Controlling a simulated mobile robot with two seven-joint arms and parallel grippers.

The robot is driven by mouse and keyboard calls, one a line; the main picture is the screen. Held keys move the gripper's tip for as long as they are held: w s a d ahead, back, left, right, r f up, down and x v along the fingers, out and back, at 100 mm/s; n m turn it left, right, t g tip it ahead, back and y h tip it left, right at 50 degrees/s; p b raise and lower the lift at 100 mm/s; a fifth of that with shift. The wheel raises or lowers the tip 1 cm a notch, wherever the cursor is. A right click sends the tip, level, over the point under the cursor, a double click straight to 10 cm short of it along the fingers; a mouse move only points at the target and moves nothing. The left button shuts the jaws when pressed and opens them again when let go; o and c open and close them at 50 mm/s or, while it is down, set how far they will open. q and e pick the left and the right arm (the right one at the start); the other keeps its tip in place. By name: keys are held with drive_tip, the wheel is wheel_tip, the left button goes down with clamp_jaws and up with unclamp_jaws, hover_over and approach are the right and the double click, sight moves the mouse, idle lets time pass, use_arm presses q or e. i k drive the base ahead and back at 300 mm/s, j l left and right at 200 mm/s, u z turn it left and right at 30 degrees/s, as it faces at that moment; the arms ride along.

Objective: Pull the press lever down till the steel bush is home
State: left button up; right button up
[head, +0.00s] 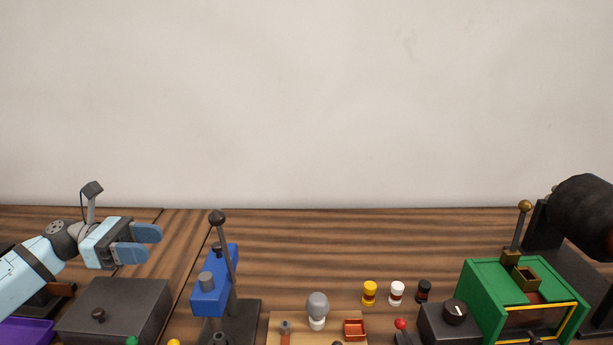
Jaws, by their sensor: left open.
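The press has a blue body (234,265) on a dark base (246,318), left of centre in the head view. Its press lever (228,255) is a dark rod that stands up steeply, with a round dark knob (217,217) at the top. A grey ram sits in the blue head. The steel bush cannot be made out clearly; the press foot is cut off by the bottom edge. My left gripper (141,243) is open and empty, left of the lever and apart from it, fingers pointing right. My right gripper is out of view.
A dark box (115,308) with a knob lies below my left gripper, a purple tray (27,331) at far left. A wooden board (278,319) carries a grey bulb and red tray. Yellow, white and black spools stand right, then a green machine (480,283). The back table is clear.

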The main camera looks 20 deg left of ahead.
sight(216, 217)
drive_tip(key=k, duration=1)
